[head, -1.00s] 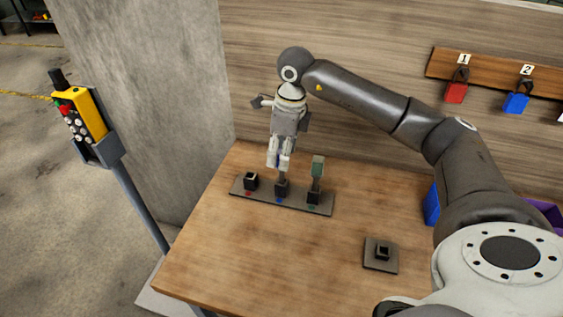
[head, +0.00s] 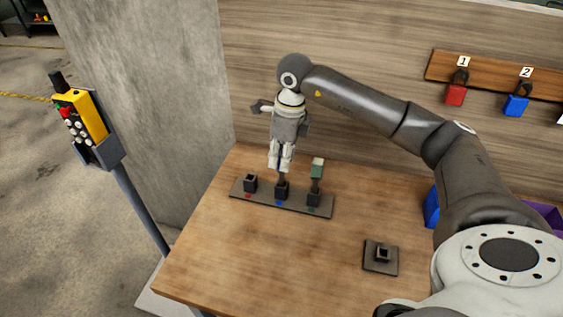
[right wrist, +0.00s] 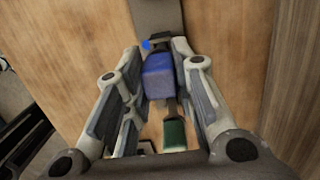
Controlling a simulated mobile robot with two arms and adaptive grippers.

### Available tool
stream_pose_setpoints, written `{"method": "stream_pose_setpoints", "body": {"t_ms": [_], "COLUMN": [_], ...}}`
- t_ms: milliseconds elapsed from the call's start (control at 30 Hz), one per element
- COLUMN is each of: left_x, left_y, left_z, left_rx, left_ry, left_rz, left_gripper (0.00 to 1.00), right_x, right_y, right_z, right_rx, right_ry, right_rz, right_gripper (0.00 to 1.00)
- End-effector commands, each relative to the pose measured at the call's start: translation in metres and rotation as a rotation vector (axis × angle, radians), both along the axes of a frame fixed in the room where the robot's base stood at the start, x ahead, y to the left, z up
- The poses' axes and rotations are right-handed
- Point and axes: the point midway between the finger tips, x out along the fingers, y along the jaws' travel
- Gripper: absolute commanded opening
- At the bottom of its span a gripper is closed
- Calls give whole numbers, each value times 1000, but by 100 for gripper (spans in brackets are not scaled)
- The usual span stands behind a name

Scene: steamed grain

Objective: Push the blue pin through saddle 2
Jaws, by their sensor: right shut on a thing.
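My right gripper (head: 280,168) points down over the dark strip (head: 232,190) on the table. It is shut on the blue pin, whose blue head (right wrist: 158,76) shows between the fingers in the right wrist view. In the head view the fingers mostly hide the head. A short dark shank (head: 282,180) shows below the fingers and meets the middle block (head: 281,193), which has a blue dot in front of it. How deep the pin sits in that block I cannot tell. My left gripper is not in view.
A green-headed pin (head: 317,171) stands upright in the right block (head: 314,200), close to my fingers. The left block (head: 250,184), with a red dot, holds no pin. A separate square base (head: 381,266) lies to the right. The front of the table (head: 250,255) is clear.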

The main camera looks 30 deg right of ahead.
Motion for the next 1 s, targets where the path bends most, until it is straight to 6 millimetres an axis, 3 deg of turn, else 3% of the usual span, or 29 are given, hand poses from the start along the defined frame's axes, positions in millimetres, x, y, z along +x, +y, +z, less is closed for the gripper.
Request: {"method": "stream_pose_setpoints", "body": {"t_ms": [167, 500, 1000], "left_x": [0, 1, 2], "left_y": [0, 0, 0], "left_z": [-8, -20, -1], "left_rx": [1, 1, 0], "left_ry": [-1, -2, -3], "left_rz": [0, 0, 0], "left_gripper": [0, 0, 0], "right_x": [2, 2, 1], "right_y": [0, 0, 0], "right_z": [21, 83, 124], "right_rx": [1, 2, 1], "right_ry": [-7, -5, -2], "right_rz": [0, 0, 0], "right_gripper": [0, 0, 0]}}
